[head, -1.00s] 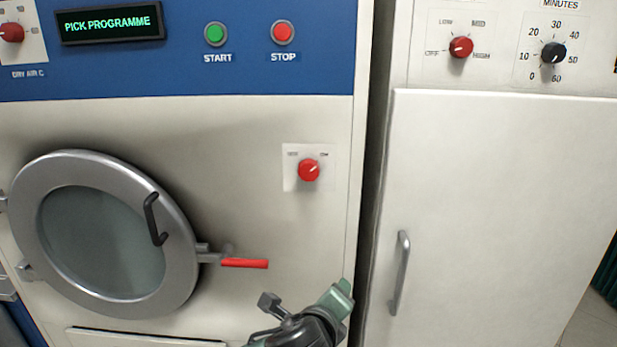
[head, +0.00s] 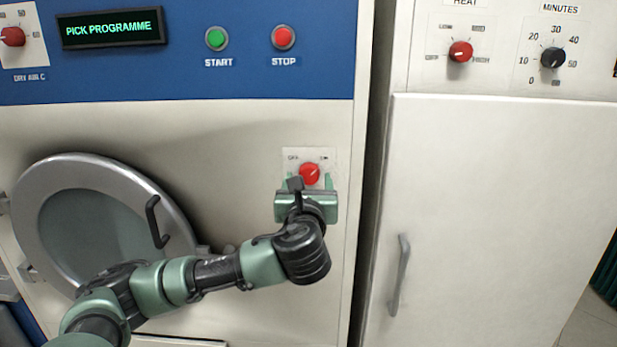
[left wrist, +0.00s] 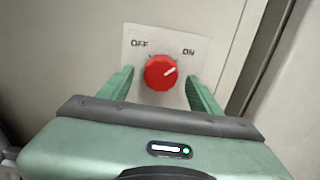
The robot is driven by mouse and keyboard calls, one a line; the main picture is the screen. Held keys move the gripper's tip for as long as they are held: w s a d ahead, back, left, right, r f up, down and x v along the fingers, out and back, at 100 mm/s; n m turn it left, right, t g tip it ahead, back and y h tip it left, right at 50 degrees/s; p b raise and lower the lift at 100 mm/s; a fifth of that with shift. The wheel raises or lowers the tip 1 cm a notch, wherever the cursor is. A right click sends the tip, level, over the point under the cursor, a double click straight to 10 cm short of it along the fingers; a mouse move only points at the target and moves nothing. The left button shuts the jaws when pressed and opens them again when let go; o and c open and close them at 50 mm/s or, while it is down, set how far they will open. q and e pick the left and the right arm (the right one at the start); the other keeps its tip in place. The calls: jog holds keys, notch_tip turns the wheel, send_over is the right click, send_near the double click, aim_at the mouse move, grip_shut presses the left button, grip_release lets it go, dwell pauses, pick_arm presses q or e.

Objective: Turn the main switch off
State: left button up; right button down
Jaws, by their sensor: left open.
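The main switch is a red rotary knob (head: 309,173) on a white plate (head: 326,158) on the cream machine front. It also shows in the left wrist view (left wrist: 158,74), with OFF at upper left and ON at upper right. Its white mark points up and right, towards ON. My left gripper (head: 308,183) is in front of the knob. In the left wrist view its green fingers (left wrist: 162,90) are open, one on each side of the knob with gaps between. Whether the fingertips reach the plate is unclear. My right gripper is not in view.
The round door (head: 38,220) is at left, partly behind my left arm. Above are the green START (head: 216,38) and red STOP (head: 284,36) buttons. A cabinet with a handle (head: 400,274) and two dials stands at right, beyond a dark gap.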

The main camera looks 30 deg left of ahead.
pick_arm(q)
jog(key=shift+w+a, duration=0.2)
jog(key=shift+w, duration=0.2)
jog(key=c, duration=1.4)
jog(key=shift+o, duration=0.2)
